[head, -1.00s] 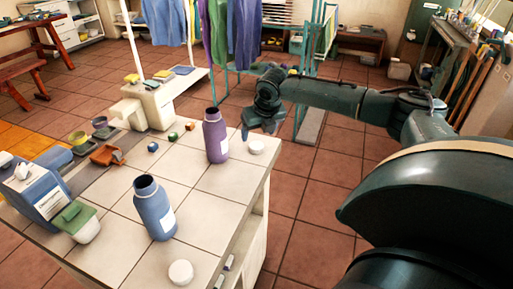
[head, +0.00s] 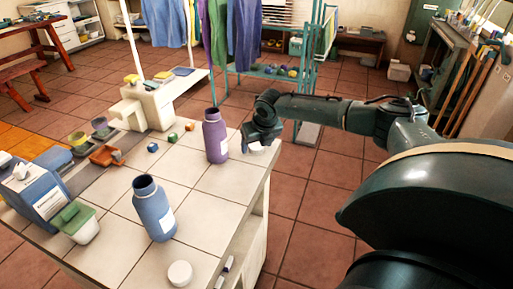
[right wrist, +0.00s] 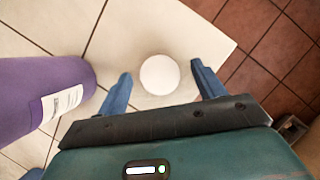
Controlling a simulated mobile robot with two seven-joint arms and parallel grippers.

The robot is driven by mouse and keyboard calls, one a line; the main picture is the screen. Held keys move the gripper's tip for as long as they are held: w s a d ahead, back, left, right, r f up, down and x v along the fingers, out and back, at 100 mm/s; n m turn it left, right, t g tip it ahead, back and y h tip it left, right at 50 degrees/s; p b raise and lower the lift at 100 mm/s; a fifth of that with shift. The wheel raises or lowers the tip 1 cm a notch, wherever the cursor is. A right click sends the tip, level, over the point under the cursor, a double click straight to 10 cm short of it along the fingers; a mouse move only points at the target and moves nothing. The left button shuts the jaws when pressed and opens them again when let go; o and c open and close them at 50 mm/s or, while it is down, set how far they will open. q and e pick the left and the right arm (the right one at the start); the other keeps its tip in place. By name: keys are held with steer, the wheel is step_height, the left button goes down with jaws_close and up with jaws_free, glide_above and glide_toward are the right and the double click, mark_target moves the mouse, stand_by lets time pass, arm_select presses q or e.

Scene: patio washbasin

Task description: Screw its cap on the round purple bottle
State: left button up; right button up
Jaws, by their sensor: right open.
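The round purple bottle (head: 215,138) stands upright and uncapped near the far right corner of the tiled counter. It also shows at the left of the right wrist view (right wrist: 40,95). A white round cap (right wrist: 160,75) lies on the counter beside it. In the head view this cap (head: 257,149) is partly hidden by my right gripper (head: 258,142). In the right wrist view my right gripper (right wrist: 162,82) is open, with one finger on each side of the cap, holding nothing. Whether the fingers touch the counter is unclear. My left gripper is not in view.
A blue uncapped bottle (head: 153,209) and another white cap (head: 180,273) stand nearer on the counter. A green-lidded container (head: 78,222) and a blue box (head: 40,192) are at the left. Small cubes (head: 172,138) lie behind. The counter (head: 205,212) ends just right of the purple bottle's cap.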

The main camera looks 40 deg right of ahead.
mark_target(258, 146)
steer(key=c, duration=1)
step_height(258, 146, up, 10)
steer(key=shift+r+p, duration=0.1)
steer(key=shift+p, duration=0.25)
steer(key=shift+c, duration=0.2)
